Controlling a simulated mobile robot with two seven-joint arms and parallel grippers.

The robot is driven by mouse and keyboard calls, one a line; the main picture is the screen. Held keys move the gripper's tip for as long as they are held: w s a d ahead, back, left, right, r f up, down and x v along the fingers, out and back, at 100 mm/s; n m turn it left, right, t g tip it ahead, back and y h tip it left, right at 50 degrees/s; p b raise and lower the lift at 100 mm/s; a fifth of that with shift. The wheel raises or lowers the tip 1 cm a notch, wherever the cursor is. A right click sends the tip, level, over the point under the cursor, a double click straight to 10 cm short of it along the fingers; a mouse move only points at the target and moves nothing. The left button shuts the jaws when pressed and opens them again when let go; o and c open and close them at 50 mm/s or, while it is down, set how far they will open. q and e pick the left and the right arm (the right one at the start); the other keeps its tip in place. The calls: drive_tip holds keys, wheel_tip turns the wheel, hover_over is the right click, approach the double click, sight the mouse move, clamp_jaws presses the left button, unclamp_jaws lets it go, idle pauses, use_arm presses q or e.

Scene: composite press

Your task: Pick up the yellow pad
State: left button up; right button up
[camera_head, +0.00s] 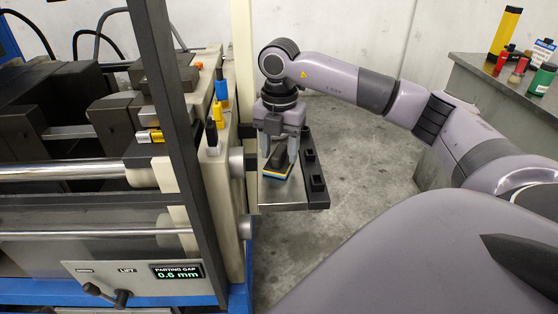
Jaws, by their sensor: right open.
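The yellow pad (274,175) lies on a small metal side shelf of the press. It shows a yellow edge with a blue band and a dark grip on top. My right gripper (279,157) points down over the pad. Its fingers are open, one on each side of the dark grip. I cannot tell whether they touch it. The gripper and wrist hide part of the pad from above. My left gripper is not in view.
The shelf (268,196) has a black rail with knobs (316,183) on its right. The press (213,190) with its dark upright frame stands close on the left. A grey bench (487,80) at the right holds several bottles and cans. Open floor (350,150) lies between.

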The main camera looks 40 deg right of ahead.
drive_tip(key=shift+f, duration=0.35)
clamp_jaws()
drive_tip(key=shift+r, duration=0.15)
